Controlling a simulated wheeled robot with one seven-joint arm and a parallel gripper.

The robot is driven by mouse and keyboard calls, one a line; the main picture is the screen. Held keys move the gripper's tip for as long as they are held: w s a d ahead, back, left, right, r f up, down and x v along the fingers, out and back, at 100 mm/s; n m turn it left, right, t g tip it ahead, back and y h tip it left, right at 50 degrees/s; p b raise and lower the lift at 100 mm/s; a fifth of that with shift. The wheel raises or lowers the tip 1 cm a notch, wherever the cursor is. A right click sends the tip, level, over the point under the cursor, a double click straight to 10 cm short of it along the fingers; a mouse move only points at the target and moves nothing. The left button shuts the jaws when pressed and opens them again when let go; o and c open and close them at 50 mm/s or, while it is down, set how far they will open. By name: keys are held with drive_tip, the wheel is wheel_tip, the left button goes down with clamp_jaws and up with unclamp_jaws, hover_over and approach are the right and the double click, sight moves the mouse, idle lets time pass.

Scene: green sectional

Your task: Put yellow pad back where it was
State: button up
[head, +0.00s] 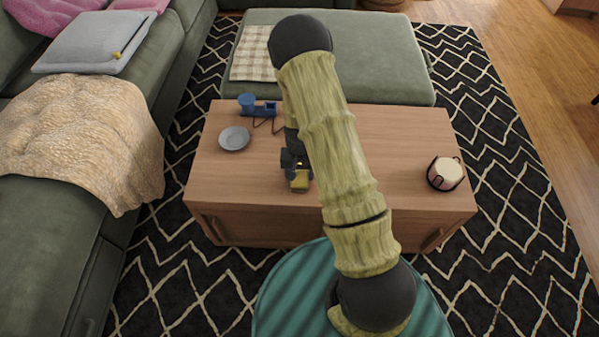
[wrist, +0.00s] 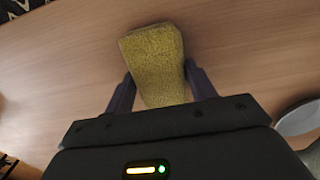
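The yellow pad (head: 300,181) is a small block near the middle of the wooden coffee table's front half. In the wrist view the yellow pad (wrist: 155,62) lies between my two fingers, with a fingertip against each side. My gripper (head: 297,166) looks shut on it; the gripper also shows in the wrist view (wrist: 158,68). I cannot tell whether the pad touches the tabletop or is slightly above it. My arm hides part of the table to the right of the pad.
The coffee table (head: 395,135) also bears a grey plate (head: 234,138), a blue object with a dark cord (head: 247,103) and a candle in a dark holder (head: 445,173). A green sofa stands left, with a grey cushion (head: 97,42). A green ottoman (head: 385,60) stands behind.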

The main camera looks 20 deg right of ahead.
drive_tip(key=o, duration=0.4)
drive_tip(key=shift+c, duration=0.2)
drive_tip(key=shift+r, duration=0.1)
wheel_tip(320, 180, up, 12)
drive_tip(key=p, duration=0.4)
wheel_tip(320, 180, up, 11)
drive_tip(key=n+t, duration=0.1)
hover_over(300, 173)
drive_tip(key=s, duration=0.5)
drive_tip(key=s+r+n+t, duration=0.1)
drive_tip(key=s+r+n, duration=0.1)
drive_tip(key=s+r, duration=0.6)
drive_tip(key=shift+s+n+t, duration=0.3)
drive_tip(key=shift+s, duration=0.2)
drive_tip(key=shift+r, duration=0.1)
